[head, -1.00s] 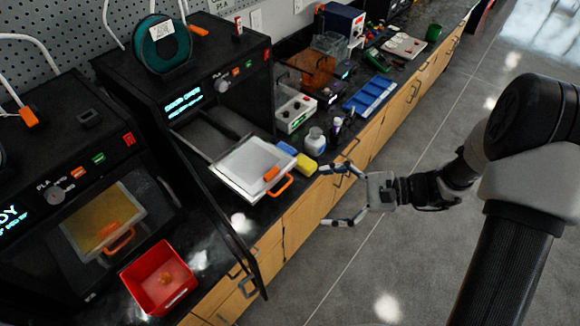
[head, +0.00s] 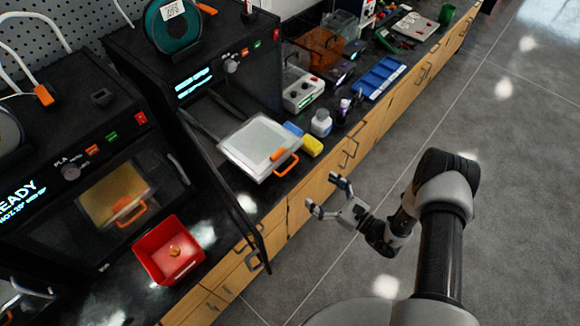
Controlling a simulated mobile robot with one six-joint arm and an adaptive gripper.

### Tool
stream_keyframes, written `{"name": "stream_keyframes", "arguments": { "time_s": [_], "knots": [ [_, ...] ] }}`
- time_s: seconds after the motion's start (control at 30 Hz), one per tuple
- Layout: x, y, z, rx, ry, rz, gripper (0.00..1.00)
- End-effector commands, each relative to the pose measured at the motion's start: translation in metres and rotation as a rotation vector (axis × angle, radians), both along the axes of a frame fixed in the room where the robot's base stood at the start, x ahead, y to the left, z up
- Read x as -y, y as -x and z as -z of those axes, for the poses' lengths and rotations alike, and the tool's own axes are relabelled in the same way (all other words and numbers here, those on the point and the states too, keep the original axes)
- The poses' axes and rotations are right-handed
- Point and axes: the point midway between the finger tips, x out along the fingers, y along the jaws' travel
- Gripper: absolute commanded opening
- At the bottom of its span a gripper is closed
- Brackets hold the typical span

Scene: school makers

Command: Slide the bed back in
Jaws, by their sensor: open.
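The bed (head: 255,146) is a light grey plate with an orange handle (head: 286,165). It is drawn out of the open middle 3D printer (head: 187,80) and sticks out over the black bench. The printer's dark door (head: 235,205) hangs swung open on the near side of the bed. My gripper (head: 323,195) is open and empty, in front of the bench drawers. It is to the right of and below the orange handle in the head view, apart from it.
A yellow sponge (head: 312,146), a blue block (head: 293,129) and a white bottle (head: 321,122) stand close to the bed's right side. A red bin (head: 168,250) sits before the left printer (head: 85,170). The grey floor (head: 480,230) is clear.

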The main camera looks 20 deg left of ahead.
Motion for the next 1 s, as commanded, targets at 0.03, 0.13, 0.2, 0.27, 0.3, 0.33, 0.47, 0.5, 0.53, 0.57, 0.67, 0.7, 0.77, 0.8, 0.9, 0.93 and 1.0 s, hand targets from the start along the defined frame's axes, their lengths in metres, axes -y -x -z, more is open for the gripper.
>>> {"name": "stream_keyframes", "arguments": {
  "time_s": [0.03,0.13,0.2,0.27,0.3,0.33,0.47,0.5,0.53,0.57,0.67,0.7,0.77,0.8,0.9,0.93,1.0],
  "knots": [
    [-0.013,-0.003,0.000,0.003,0.000,-0.007,0.89],
    [-0.033,-0.012,0.000,0.003,0.000,-0.007,0.89],
    [-0.048,-0.017,0.000,0.004,-0.001,-0.008,0.89],
    [-0.060,-0.023,0.000,0.004,0.001,-0.008,0.89],
    [-0.068,-0.026,0.000,0.003,0.000,-0.006,0.89],
    [-0.074,-0.028,0.000,0.004,-0.001,-0.007,0.89],
    [-0.096,-0.038,0.000,0.004,-0.001,-0.006,0.89],
    [-0.101,-0.040,0.000,0.004,-0.001,-0.004,0.89],
    [-0.105,-0.042,0.000,0.003,0.000,-0.004,0.89],
    [-0.108,-0.044,0.000,0.003,0.000,-0.005,0.89],
    [-0.117,-0.048,0.000,0.002,0.000,-0.003,0.89],
    [-0.119,-0.048,0.000,0.002,0.000,-0.003,0.89],
    [-0.121,-0.049,0.000,0.002,0.000,-0.002,0.89],
    [-0.122,-0.050,-0.001,0.001,-0.001,-0.002,0.89],
    [-0.122,-0.050,-0.001,0.001,-0.001,-0.001,0.89],
    [-0.122,-0.050,-0.001,0.001,-0.001,-0.001,0.89],
    [-0.122,-0.050,-0.001,0.001,-0.001,-0.001,0.89]
  ]
}}
